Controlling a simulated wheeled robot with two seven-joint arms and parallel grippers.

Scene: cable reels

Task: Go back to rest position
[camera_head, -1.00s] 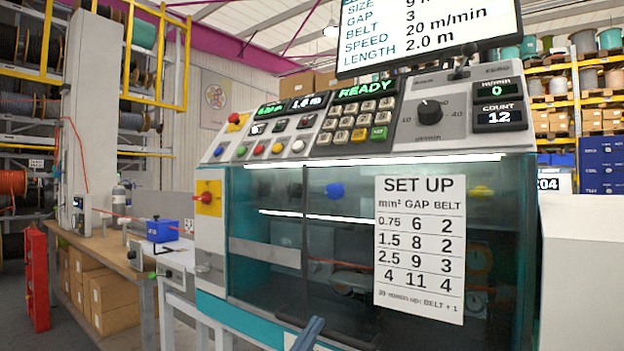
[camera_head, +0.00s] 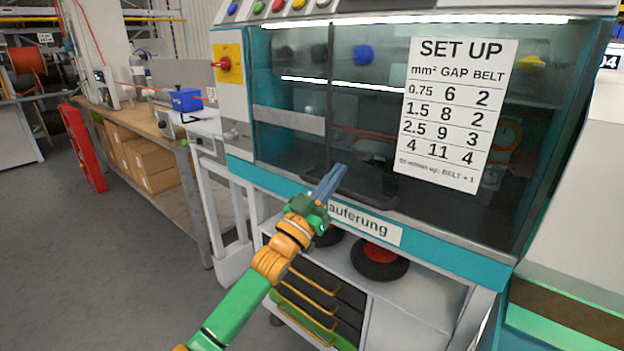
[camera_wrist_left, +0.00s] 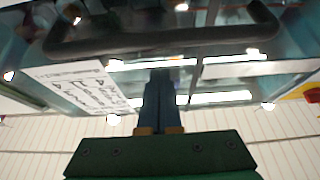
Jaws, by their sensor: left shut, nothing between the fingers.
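My left gripper (camera_head: 331,178) is shut and empty, with its blue fingers together. Its green and orange arm reaches up from the bottom of the head view. The fingertips are in front of the lower edge of the machine's dark window (camera_head: 290,120), near a black handle (camera_head: 362,186). In the left wrist view the shut fingers (camera_wrist_left: 160,88) point toward the window, and the black handle (camera_wrist_left: 160,32) crosses beyond them. I cannot tell whether they touch anything. My right gripper is not in view.
A SET UP sheet (camera_head: 455,112) is on the window. Below are a black reel with a red centre (camera_head: 380,258) and drawers (camera_head: 318,295). A wooden bench (camera_head: 140,122) with a blue box (camera_head: 186,100) stands left. The grey floor (camera_head: 100,250) at left is clear.

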